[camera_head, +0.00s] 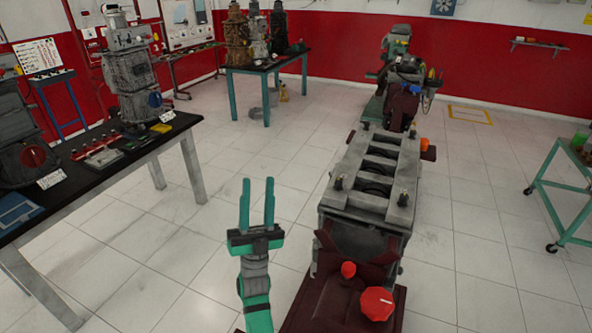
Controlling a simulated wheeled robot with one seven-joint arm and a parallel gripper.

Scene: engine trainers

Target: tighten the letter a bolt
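A grey engine block (383,160) with a row of openings in its top stands on a dark red stand right of centre. Dark upright bolts show near its top corners: near left (338,183), near right (403,198), far left (365,126) and far right (408,134). No letter is readable on or beside them, so I cannot tell which is bolt A. My gripper (257,182) is left of the block, apart from it. Its two teal fingers point up in the picture with a gap between them, and nothing is held.
A red knob (377,303) and a smaller red knob (348,269) are at the stand's near end. A black-topped bench (100,185) with engines and tools is at left. A green wheeled cart (560,190) is at right.

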